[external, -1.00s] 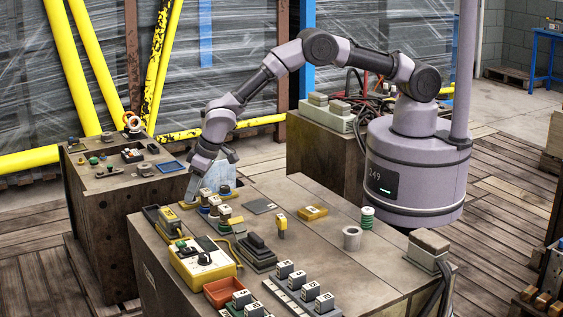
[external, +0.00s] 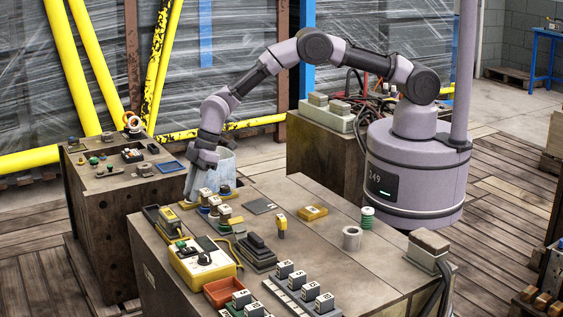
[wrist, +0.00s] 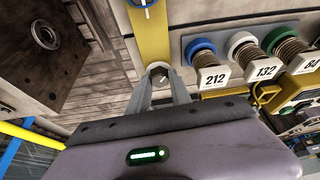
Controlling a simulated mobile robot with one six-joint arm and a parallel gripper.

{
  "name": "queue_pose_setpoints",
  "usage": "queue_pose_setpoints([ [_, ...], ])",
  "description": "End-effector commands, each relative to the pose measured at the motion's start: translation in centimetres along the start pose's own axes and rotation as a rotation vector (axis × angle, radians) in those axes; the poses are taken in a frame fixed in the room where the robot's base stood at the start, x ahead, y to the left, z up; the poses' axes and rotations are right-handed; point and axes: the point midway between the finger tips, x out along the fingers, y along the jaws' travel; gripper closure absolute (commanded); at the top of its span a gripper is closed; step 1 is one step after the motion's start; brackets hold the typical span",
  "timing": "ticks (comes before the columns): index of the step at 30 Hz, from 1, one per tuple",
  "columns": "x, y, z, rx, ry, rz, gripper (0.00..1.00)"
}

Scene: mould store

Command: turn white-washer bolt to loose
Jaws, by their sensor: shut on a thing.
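In the wrist view my gripper (wrist: 160,76) is shut on a small grey bolt (wrist: 159,72) that stands on a yellow plate (wrist: 150,38). A pale ring shows around the bolt head, partly hidden by the fingers. A second bolt with a blue washer (wrist: 143,3) sits at the plate's far end, at the picture's top edge. In the external view my gripper (external: 189,193) reaches down at the bench's far left corner. The held bolt is hidden there.
Numbered spring-like posts with blue (wrist: 200,48), white (wrist: 238,41) and green tops stand right of the plate. A yellow control box (external: 202,262), a red tray (external: 222,292) and grey blocks lie nearer on the bench (external: 345,280). A pale bucket (external: 226,163) is behind my gripper.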

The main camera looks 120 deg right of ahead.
Motion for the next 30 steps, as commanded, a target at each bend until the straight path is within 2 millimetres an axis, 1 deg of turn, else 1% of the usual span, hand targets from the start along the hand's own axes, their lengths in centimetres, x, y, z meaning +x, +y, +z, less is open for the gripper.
queue_pose_setpoints([
  [1,0.38,0.14,0.17,-0.037,0.0,-0.015,1.0],
  [18,0.22,0.38,0.03,-0.517,-0.002,-0.214,1.0],
  [24,0.27,0.4,0.03,-0.639,-0.003,-0.265,1.0],
  [30,0.25,0.41,0.0,-0.718,-0.003,-0.297,1.0],
])
